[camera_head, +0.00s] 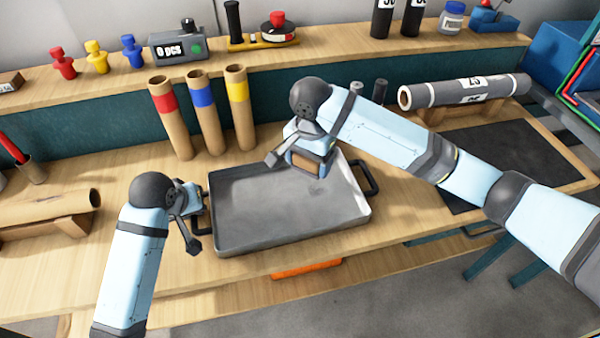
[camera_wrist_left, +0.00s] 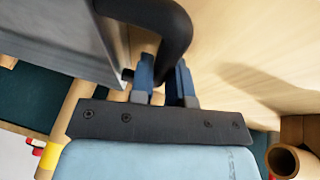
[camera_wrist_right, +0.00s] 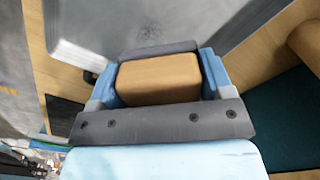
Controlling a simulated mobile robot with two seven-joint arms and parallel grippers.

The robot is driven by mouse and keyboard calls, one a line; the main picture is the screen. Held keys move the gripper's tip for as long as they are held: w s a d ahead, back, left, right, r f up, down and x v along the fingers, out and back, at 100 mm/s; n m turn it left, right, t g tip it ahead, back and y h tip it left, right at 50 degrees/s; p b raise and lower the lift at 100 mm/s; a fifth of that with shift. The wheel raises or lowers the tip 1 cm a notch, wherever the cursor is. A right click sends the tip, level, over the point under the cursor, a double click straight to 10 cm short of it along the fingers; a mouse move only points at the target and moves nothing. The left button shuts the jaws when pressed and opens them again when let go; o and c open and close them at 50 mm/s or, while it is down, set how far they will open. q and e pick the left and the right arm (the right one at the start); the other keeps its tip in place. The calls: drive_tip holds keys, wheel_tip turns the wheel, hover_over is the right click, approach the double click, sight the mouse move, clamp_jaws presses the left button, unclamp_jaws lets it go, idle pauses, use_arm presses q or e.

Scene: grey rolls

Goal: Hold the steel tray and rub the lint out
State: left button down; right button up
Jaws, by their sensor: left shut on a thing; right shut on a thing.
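The steel tray (camera_head: 270,222) lies on the wooden bench, with a black handle at each side. My left gripper (camera_head: 203,197) is shut on the tray's left handle, which also shows as a dark loop in the left wrist view (camera_wrist_left: 172,30). My right gripper (camera_head: 308,165) is shut on a tan block with a grey pad under it (camera_wrist_right: 158,80), at the far side of the tray, over its floor. A faint patch of dark specks, perhaps lint (camera_head: 317,188), shows on the tray floor near the block; specks also show in the right wrist view (camera_wrist_right: 150,33). Whether the pad touches the floor is unclear.
Three cardboard tubes with red, blue and yellow bands (camera_head: 203,112) stand behind the tray. A grey roll (camera_head: 465,91) lies on a cradle at the right, beside a dark mat (camera_head: 510,160). A brown roll (camera_head: 45,207) lies at the left. A shelf runs along the back.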

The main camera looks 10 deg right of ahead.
sight(310, 188)
drive_tip(key=shift+w+d+f, duration=0.1)
drive_tip(key=shift+w+d, duration=0.05)
drive_tip(key=shift+d, duration=0.35)
drive_tip(key=shift+f, duration=3.4)
drive_tip(key=shift+d+f, duration=0.45)
drive_tip(key=shift+f, duration=0.1)
drive_tip(key=shift+c, duration=0.3)
drive_tip(key=shift+d, duration=1.2)
drive_tip(key=shift+a, duration=1.65)
drive_tip(key=shift+a+r, duration=0.15)
drive_tip(key=shift+r, duration=3.9)
